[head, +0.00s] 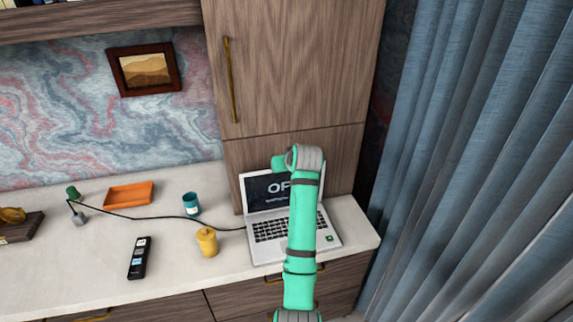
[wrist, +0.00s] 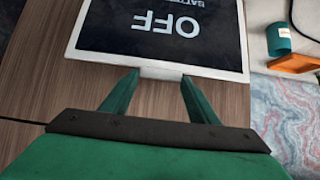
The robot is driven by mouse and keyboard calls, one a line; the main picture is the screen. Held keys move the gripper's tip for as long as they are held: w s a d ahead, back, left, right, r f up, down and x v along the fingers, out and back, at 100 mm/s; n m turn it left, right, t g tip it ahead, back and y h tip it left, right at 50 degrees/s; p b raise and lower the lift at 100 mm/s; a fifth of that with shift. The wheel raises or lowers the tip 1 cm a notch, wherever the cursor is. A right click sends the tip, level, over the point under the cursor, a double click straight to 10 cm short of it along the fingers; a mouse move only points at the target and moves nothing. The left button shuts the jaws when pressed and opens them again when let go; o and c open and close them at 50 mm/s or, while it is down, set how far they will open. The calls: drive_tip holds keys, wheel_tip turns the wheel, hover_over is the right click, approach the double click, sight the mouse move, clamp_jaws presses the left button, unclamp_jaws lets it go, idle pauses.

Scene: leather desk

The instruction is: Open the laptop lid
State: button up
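The silver laptop (head: 268,238) stands on the white desktop at the right. Its lid is raised, and the dark screen (head: 262,192) faces me with the letters "OFF". My green arm covers the right part of the screen and keyboard in the head view, and my gripper's fingers are hidden there. In the wrist view the screen (wrist: 165,27) appears upside down. My gripper (wrist: 158,78) is open, its two green fingers spread at the lid's top edge, with a pale tab of the lid between the tips. I cannot tell if they touch it.
A black cable runs left from the laptop. A yellow candle (head: 207,242), teal cup (head: 191,204), black remote (head: 138,258) and orange tray (head: 129,195) stand left of it. A wooden cabinet (head: 290,100) rises close behind the lid. Blue curtains (head: 470,170) hang at the right.

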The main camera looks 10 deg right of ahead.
drive_tip(key=o, duration=0.4)
drive_tip(key=shift+r, duration=0.2)
drive_tip(key=shift+f, duration=0.1)
drive_tip(key=v, duration=1)
drive_tip(key=shift+s, duration=0.4)
